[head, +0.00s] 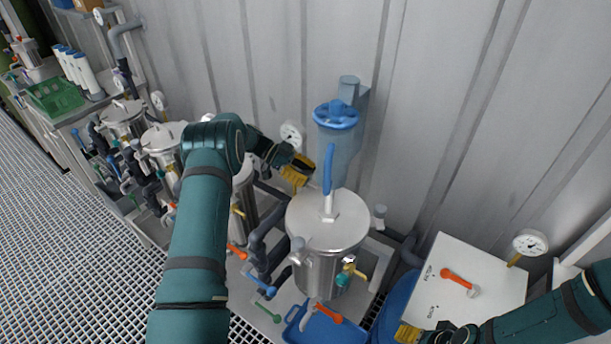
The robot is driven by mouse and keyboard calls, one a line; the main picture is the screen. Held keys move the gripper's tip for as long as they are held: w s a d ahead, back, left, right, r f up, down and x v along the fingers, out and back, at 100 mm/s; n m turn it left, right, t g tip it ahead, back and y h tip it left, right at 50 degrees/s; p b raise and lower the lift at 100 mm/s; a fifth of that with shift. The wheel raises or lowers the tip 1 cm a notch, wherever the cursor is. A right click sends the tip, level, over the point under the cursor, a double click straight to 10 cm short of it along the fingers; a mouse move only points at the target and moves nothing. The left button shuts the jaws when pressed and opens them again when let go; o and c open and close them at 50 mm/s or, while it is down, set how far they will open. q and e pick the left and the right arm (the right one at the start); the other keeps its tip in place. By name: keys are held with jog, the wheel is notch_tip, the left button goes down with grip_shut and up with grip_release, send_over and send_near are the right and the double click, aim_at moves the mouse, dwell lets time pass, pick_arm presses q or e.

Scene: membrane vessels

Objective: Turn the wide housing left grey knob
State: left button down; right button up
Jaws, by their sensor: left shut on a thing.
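The wide steel housing (327,232) stands at the centre of the head view with a flat round lid. One grey knob (298,244) shows at its front left rim and another grey knob (379,211) at its right rim. My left gripper (299,176), with yellow fingers, is at the lid's back left edge. It is shut on a grey knob there, which the fingers hide. My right gripper (408,333) shows only in part at the bottom right, away from the housing; its jaw opening is unclear.
A blue lever (328,168) rises from the lid close to my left fingers. Smaller steel vessels (160,138), pipes and gauges line the left. A white panel with an orange lever (458,281) is at the right.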

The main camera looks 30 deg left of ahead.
pick_arm(q)
jog(key=shift+d+f, duration=0.1)
jog(key=c, duration=0.6)
grip_release()
